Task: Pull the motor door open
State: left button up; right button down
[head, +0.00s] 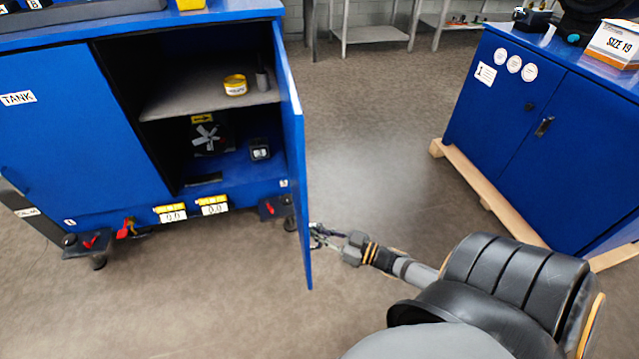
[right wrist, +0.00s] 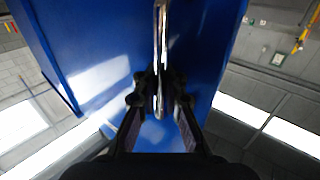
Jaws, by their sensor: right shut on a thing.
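The blue motor door (head: 292,150) stands open, swung well out from the cabinet's right side, seen almost edge-on in the head view. Its face fills much of the right wrist view (right wrist: 100,60). My right gripper (head: 320,236) is at the door's outer face, near its lower free edge. In the right wrist view its fingers (right wrist: 160,88) are shut on the metal door handle (right wrist: 161,40), which runs between them. The handle is hidden behind the gripper in the head view. My left gripper is not in view.
Inside the open blue cabinet, a grey shelf (head: 180,100) holds a yellow container (head: 235,85); a fan-like motor part (head: 208,137) sits below. The TANK door (head: 75,140) is shut. Another blue cabinet (head: 540,125) on a wooden pallet stands right. The floor between is clear.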

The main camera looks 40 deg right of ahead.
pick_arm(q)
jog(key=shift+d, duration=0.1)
pick_arm(e)
jog(key=shift+s+f, duration=0.25)
jog(key=shift+s, duration=0.05)
jog(key=c, duration=1.7)
grip_release()
jog(key=shift+s+r, duration=0.15)
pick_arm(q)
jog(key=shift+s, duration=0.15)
pick_arm(e)
jog(key=v, duration=1.1)
jog(key=shift+s+d, duration=0.2)
jog(key=shift+s, duration=0.15)
